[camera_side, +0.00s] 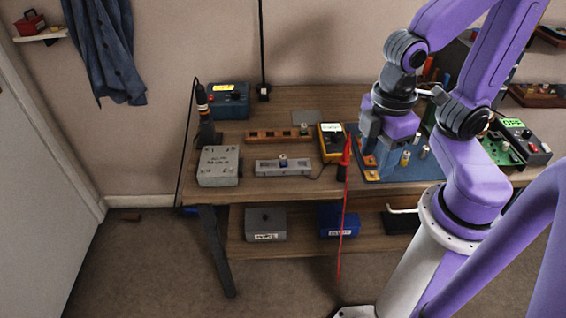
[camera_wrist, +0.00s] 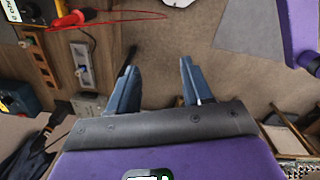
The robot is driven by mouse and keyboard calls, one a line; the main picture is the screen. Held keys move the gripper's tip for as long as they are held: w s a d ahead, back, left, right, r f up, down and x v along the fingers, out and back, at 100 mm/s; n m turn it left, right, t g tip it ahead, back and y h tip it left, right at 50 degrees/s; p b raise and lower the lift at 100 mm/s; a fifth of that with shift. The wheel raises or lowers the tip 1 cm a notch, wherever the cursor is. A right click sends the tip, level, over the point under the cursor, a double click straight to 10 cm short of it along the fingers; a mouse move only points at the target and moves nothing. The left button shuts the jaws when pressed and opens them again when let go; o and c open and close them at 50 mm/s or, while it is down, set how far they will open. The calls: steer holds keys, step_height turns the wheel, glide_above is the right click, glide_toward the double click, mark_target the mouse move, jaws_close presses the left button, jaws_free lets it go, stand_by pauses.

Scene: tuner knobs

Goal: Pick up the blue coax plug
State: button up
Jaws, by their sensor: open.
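A small blue piece with a pale top, which looks like the blue coax plug (camera_side: 283,159), stands upright on a long grey metal bar (camera_side: 265,168) near the front of the bench. The grey bar also shows at the upper left of the wrist view (camera_wrist: 82,54). My gripper (camera_side: 368,143) is to the right of the plug in the side view, by the blue mat, and apart from it. In the wrist view my gripper (camera_wrist: 160,75) has its two blue-grey fingers wide apart, with nothing between them. Its fingertips are hard to make out in the side view.
A yellow meter (camera_side: 330,141) and a red probe with a red lead (camera_side: 346,155) stand between the plug and my gripper. A wooden bar (camera_side: 272,137) lies behind the grey bar, and a grey box (camera_side: 218,166) to its left. The blue mat (camera_side: 400,174) holds several small parts.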

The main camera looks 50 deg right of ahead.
steer(key=w+a+f+n+h, duration=0.2)
steer(key=w+a+f+h, duration=0.25)
steer(key=w, duration=0.45)
steer(key=w+a+f+n+h, duration=0.1)
steer(key=w+a+f+h, duration=0.3)
steer(key=w, duration=0.5)
steer(key=n+t+h, duration=0.3)
steer(key=n+h, duration=0.1)
steer(key=h, duration=0.5)
glide_toward(281, 160)
steer(key=d, duration=0.5)
steer(key=shift+w+r, duration=0.35)
steer(key=shift+w+d+f, duration=0.1)
steer(key=shift+w+d, duration=0.1)
steer(key=shift+d, duration=0.8)
steer(key=shift+w+d+f, duration=0.1)
steer(key=shift+w+d, duration=0.1)
steer(key=shift+d, duration=0.8)
steer(key=shift+w+d, duration=0.25)
steer(key=shift+d, duration=0.75)
jaws_close()
